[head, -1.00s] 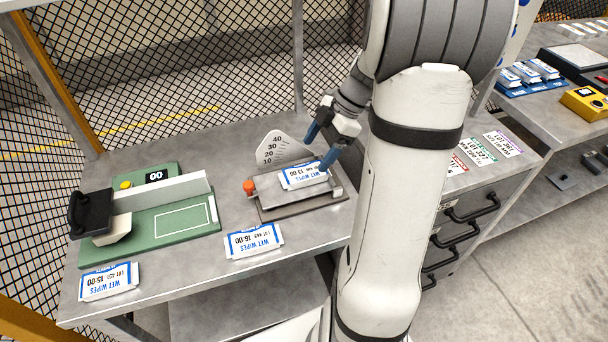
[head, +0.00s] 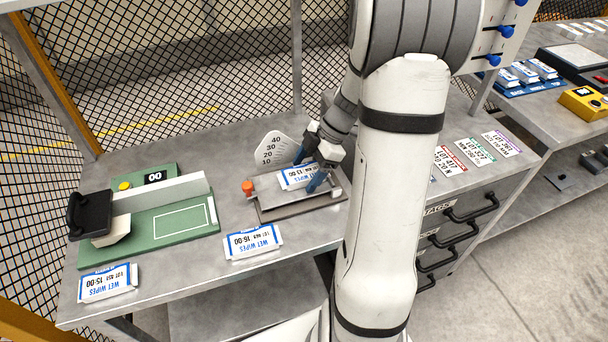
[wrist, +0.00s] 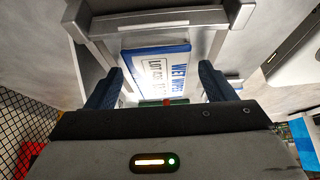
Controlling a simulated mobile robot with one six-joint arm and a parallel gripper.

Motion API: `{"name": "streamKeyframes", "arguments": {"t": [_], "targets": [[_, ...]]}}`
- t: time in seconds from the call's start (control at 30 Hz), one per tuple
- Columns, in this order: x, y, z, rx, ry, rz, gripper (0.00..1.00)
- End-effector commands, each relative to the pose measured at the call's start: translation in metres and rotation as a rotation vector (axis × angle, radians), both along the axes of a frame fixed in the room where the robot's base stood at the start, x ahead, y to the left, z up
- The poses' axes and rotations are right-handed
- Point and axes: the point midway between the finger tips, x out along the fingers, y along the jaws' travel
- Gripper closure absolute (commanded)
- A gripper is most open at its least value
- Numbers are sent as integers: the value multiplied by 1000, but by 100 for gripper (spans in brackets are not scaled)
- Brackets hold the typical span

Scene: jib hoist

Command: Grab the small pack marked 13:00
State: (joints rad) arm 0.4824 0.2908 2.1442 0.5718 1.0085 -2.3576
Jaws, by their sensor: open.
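The small wet wipes pack marked 13:00 (head: 298,176) lies on the grey tilting fixture (head: 300,203) with the angle dial. It is white with blue edges. My gripper (head: 307,169) is at the pack with its blue fingers apart, one on the far side and one on the near side. In the wrist view, the pack (wrist: 155,65) lies between and ahead of the two open fingers, with a gap on each side. The gripper does not hold it. The fingers and wrist hide part of the pack's right end in the head view.
Packs marked 16:00 (head: 254,242) and 15:00 (head: 108,283) lie at the bench's front. A green device with a black handle (head: 90,213) stands at left. The fixture has an orange knob (head: 248,187) and upright dial (head: 275,149). Tag cards (head: 477,151) lie at right.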

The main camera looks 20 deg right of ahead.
Motion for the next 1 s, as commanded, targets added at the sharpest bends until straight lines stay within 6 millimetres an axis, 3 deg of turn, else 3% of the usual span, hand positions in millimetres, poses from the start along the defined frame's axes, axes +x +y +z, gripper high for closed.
{"name": "streamKeyframes", "arguments": {"t": [0.57,1.0], "targets": [[0,0,-4,0,0,0,24],[0,0,-3,0,0,0,59]]}}
